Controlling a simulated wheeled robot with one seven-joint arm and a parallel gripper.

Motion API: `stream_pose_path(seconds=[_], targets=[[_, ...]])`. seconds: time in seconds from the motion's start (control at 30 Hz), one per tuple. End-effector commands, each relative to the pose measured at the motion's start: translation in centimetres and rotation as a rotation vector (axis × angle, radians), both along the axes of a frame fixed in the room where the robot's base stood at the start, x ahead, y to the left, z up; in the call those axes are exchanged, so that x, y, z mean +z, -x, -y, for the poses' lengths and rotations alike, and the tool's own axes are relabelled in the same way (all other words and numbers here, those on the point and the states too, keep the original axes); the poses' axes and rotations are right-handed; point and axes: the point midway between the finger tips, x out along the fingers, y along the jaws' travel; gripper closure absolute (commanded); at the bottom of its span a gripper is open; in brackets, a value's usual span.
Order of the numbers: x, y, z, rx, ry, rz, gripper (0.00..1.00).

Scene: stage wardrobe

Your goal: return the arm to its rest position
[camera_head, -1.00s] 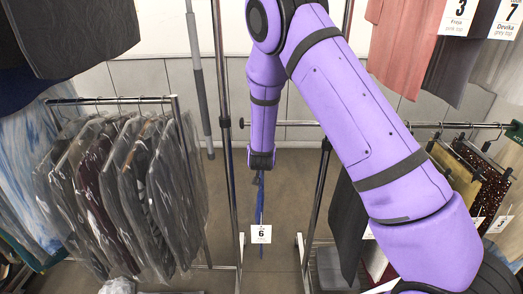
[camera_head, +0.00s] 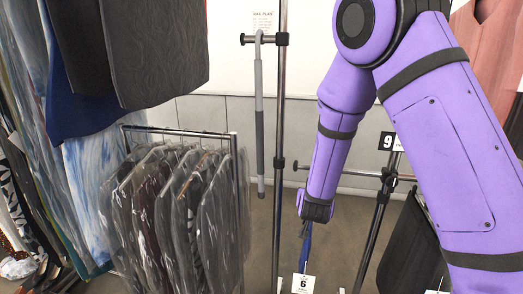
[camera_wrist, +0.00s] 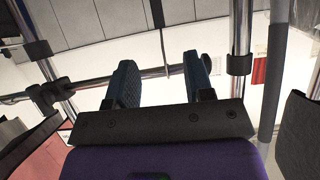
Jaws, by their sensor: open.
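My purple arm (camera_head: 435,130) fills the right of the head view, with its elbow high and its forearm (camera_head: 335,145) hanging almost straight down. My gripper (camera_head: 305,228) is at the lower end, small and dark there. In the wrist view my gripper (camera_wrist: 160,72) shows two dark blue padded fingers spread apart, with a clear gap between them and nothing held. A narrow blue strip with a white number 6 tag (camera_head: 303,284) shows just below the gripper in the head view. I cannot tell whether it touches the gripper.
Dark garments in clear covers hang on a low rack (camera_head: 180,133) at left. A chrome upright (camera_head: 279,120) stands left of my forearm, with a grey hanging rod (camera_head: 260,130). Another upright (camera_head: 378,230) and dark garment (camera_head: 412,245) are at right. Dark garments (camera_head: 155,50) hang upper left.

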Motion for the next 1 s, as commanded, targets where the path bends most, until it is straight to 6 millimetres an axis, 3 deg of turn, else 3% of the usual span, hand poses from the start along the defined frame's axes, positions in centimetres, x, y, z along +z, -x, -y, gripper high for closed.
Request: stream_pose_path(seconds=[0.17, 0.47, 0.77, 1.0], targets=[[4.6, 0.8, 0.2, 0.044, -0.098, -0.053, 0.52], [12.3, 4.9, 0.7, 0.157, -0.218, -0.173, 0.52], [19.0, 11.5, 2.1, 0.265, -0.256, -0.286, 0.52], [23.1, 18.3, 3.7, 0.325, -0.231, -0.379, 0.52]])
